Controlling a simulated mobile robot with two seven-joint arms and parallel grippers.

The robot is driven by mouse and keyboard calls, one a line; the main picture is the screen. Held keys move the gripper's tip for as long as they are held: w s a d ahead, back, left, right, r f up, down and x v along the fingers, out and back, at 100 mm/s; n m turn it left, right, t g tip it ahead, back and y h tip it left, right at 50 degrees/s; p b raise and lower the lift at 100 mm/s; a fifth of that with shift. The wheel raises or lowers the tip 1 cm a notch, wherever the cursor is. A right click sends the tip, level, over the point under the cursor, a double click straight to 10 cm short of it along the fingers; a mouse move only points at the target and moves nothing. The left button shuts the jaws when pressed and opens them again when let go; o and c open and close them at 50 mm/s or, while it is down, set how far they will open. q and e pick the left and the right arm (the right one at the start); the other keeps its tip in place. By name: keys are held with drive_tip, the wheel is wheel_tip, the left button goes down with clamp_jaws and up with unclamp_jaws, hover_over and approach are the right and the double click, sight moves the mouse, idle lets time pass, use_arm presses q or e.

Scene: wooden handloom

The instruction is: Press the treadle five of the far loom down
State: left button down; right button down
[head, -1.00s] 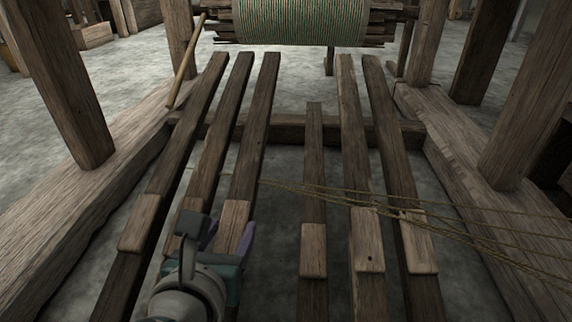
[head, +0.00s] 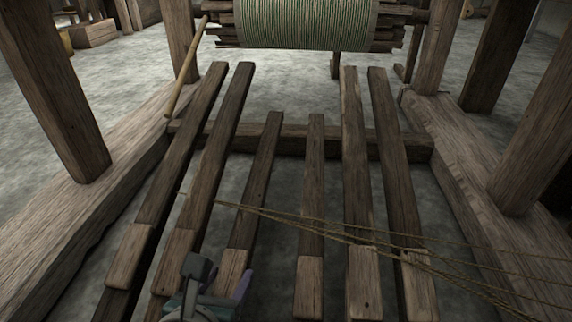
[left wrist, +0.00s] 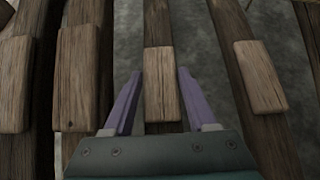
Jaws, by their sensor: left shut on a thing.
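Six long wooden treadles with pale foot pads run away from me in the head view; no numbers show on them. My left gripper (head: 222,280) is at the near end of the third treadle from the left (head: 258,180). The far end of this treadle sits low, about level with the fourth treadle (head: 312,185). The other treadles (head: 222,150) reach higher. My right gripper is not in view.
Thin cords (head: 330,228) cross above the treadles toward the lower right. A striped cloth roll (head: 305,25) hangs at the back. Thick side beams (head: 90,215) and upright posts (head: 55,90) flank the treadles. A thin stick (head: 185,75) leans at the left.

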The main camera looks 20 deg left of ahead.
use_arm(q)
drive_tip(key=shift+s+a+f, duration=0.1)
drive_tip(key=shift+s+f, duration=0.1)
drive_tip(key=shift+f, duration=0.1)
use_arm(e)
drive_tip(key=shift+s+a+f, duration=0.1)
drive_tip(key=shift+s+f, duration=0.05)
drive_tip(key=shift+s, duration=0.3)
use_arm(q)
drive_tip(key=c, duration=0.6)
unclamp_jaws()
drive_tip(key=o, duration=0.3)
drive_tip(key=shift+w, duration=0.15)
drive_tip(key=shift+r, duration=0.1)
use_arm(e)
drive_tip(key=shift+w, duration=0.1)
use_arm(q)
drive_tip(key=shift+r, duration=0.1)
drive_tip(key=shift+s+r+p, duration=0.25)
drive_tip(key=shift+s+p, duration=0.05)
drive_tip(key=shift+p, duration=0.05)
drive_tip(key=p+v, duration=0.4)
drive_tip(key=v, duration=0.4)
drive_tip(key=shift+p, duration=0.4)
drive_tip(key=shift+s+r, duration=0.3)
drive_tip(key=shift+s, duration=0.15)
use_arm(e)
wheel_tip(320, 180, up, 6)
